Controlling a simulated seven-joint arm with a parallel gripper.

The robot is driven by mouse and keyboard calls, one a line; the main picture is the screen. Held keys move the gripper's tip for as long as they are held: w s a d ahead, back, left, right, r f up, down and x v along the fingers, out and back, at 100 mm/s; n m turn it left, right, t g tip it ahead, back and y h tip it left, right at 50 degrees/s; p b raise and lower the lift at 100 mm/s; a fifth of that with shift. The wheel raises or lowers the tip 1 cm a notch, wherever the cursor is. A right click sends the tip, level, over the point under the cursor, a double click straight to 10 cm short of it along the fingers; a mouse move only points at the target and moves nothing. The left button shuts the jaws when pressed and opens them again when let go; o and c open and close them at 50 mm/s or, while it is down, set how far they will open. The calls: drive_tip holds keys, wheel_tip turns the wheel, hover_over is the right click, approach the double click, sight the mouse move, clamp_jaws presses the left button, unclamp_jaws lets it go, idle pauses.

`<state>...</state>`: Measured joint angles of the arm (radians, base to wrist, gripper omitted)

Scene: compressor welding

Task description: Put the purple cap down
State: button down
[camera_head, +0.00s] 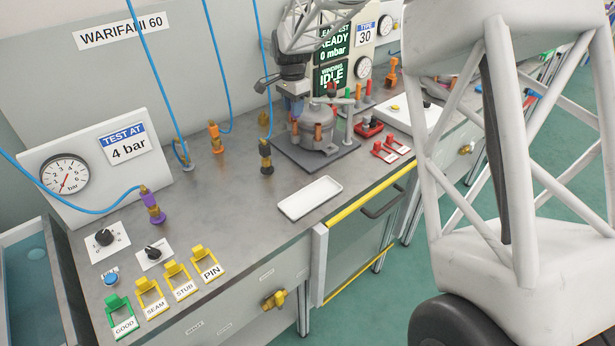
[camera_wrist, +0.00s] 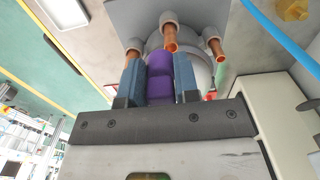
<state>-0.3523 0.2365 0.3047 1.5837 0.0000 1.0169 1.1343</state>
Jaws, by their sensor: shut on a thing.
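The purple cap (camera_wrist: 160,78) is held between the two blue fingers of my gripper (camera_wrist: 160,84) in the wrist view. My gripper is shut on it. In the head view my gripper (camera_head: 296,104) is at the grey compressor (camera_head: 314,130), close to its copper stubs. I cannot make out the cap in that view. The compressor, with several copper stubs, also shows just beyond the fingertips in the wrist view (camera_wrist: 200,66). I cannot tell whether the cap touches it. The compressor stands on a dark square plate (camera_head: 345,149).
An empty white tray (camera_head: 310,198) lies in front of the compressor. A purple hose fitting (camera_head: 152,206) stands at the left beside the pressure gauge (camera_head: 65,175). Blue hoses hang over the bench. Green and yellow labelled holders (camera_head: 150,297) line the front left edge. Bare bench lies left of the tray.

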drive_tip(key=s+d+f, duration=0.3)
drive_tip(key=s+d, duration=0.1)
drive_tip(key=s, duration=0.7)
drive_tip(key=s+d+f, duration=0.3)
drive_tip(key=s+d, duration=0.1)
drive_tip(key=s, duration=0.8)
drive_tip(key=s+d+f, duration=0.3)
drive_tip(key=s+f, duration=0.1)
drive_tip(key=s, duration=0.7)
drive_tip(key=shift+s+d, duration=0.25)
drive_tip(key=shift+d, duration=0.15)
hover_over(309, 199)
drive_tip(key=shift+f, duration=0.7)
drive_tip(key=shift+f, duration=1.75)
drive_tip(key=shift+f, duration=0.1)
drive_tip(key=c, duration=0.8)
unclamp_jaws()
drive_tip(key=shift+c, duration=0.2)
